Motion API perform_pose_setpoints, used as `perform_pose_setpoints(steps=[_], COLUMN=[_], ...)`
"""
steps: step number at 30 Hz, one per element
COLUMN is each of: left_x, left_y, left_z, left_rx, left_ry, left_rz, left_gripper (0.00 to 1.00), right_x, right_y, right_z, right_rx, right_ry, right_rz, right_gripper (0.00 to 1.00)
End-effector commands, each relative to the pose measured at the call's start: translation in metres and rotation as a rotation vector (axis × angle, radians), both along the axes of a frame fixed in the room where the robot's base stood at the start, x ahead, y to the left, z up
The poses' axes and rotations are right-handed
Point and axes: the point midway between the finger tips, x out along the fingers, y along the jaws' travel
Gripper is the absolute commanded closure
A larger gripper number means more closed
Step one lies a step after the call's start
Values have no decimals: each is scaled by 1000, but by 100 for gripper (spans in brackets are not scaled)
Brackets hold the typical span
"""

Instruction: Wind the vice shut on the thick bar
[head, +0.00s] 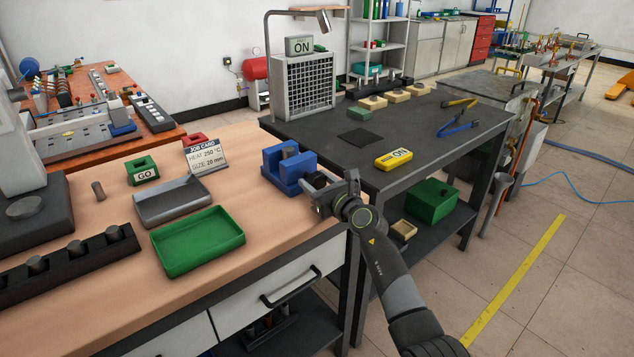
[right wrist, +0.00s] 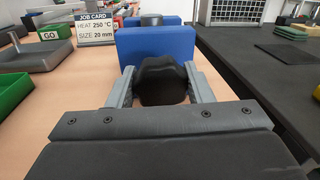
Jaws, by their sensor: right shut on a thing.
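The blue vice (head: 293,172) stands at the right end of the wooden bench, and its blue jaws (right wrist: 160,46) show ahead in the right wrist view. A grey bar (head: 289,151) stands upright between the jaws, and its dark round top (right wrist: 152,20) shows over the near jaw. Whether the jaws touch the bar cannot be told. My right gripper (head: 326,192) is at the near right side of the vice, its fingers on either side of the black knob (right wrist: 162,80), shut on it. My left gripper is not in view.
A job card (head: 207,155) reads heat 250 °C, size 20 mm.

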Motion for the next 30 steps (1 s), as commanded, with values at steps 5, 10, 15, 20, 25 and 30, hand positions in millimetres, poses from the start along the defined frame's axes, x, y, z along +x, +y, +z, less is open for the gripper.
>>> perform_pose_setpoints(steps=[5, 10, 15, 20, 25, 30], left_x=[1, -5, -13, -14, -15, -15], left_y=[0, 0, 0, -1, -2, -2], left_z=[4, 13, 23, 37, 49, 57], left_rx=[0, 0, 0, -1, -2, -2], left_ry=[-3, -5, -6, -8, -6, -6], left_rz=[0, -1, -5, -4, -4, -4], left_gripper=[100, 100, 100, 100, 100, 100], right_x=[0, 0, 0, 0, 0, 0], right_y=[0, -1, -1, -1, -1, -1], right_z=[1, 3, 4, 3, 2, 1], right_rx=[16, 72, 166, 266, 361, 435], right_ry=[13, 56, 125, 197, 267, 319], right_rz=[0, -1, -1, -1, -2, -2], right_gripper=[76, 76, 76, 76, 76, 76])
